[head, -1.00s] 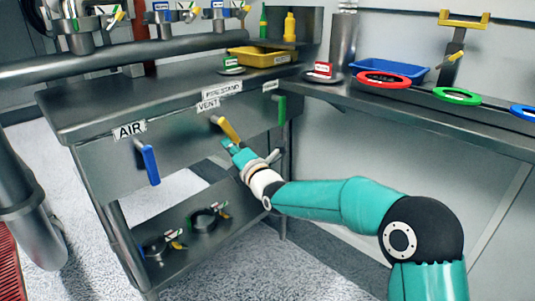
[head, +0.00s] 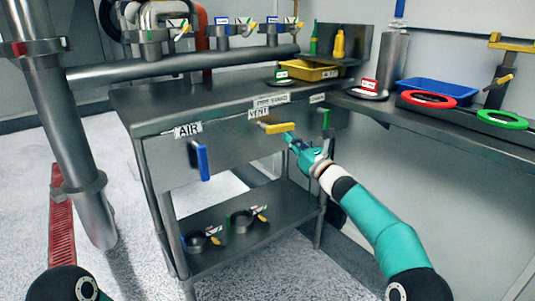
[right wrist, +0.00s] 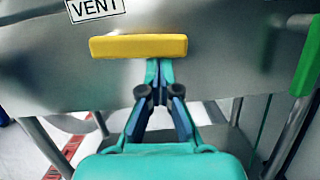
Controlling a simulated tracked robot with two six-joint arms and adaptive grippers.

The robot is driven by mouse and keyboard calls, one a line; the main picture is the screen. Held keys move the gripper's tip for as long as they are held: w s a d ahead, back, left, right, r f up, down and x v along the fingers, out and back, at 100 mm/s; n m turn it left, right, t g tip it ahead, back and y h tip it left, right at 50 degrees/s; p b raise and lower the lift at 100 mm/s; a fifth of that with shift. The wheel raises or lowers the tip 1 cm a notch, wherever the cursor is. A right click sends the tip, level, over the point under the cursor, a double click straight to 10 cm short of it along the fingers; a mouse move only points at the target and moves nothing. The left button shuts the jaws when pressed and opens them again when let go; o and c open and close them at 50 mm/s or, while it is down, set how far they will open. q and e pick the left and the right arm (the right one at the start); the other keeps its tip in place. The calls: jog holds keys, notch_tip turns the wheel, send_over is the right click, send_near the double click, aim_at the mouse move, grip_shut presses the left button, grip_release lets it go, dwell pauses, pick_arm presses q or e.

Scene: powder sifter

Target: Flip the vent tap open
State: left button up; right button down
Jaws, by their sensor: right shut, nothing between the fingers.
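The vent tap has a yellow lever (head: 280,128) under the VENT label (head: 259,114) on the bench's front panel. The lever lies about level, pointing right; in the right wrist view the yellow lever (right wrist: 138,47) runs level across the panel. My right gripper (head: 290,138) is shut and empty. In the wrist view its fingertips (right wrist: 159,68) are just under the lever, right of its middle; I cannot tell if they touch it. My left gripper is not in view.
A blue lever (head: 203,163) hangs down under the AIR label (head: 187,130). A green lever (head: 326,120) hangs to the right of the vent lever. A lower shelf (head: 258,236) holds small clamps. The space in front of the panel is open.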

jog(key=shift+a+r, duration=0.1)
jog(key=shift+r, duration=0.2)
dwell(0.4)
notch_tip(320, 180, down, 5)
jog(key=b, duration=0.6)
jog(key=v, duration=1)
jog(key=shift+r, duration=0.35)
jog(key=shift+w, duration=0.1)
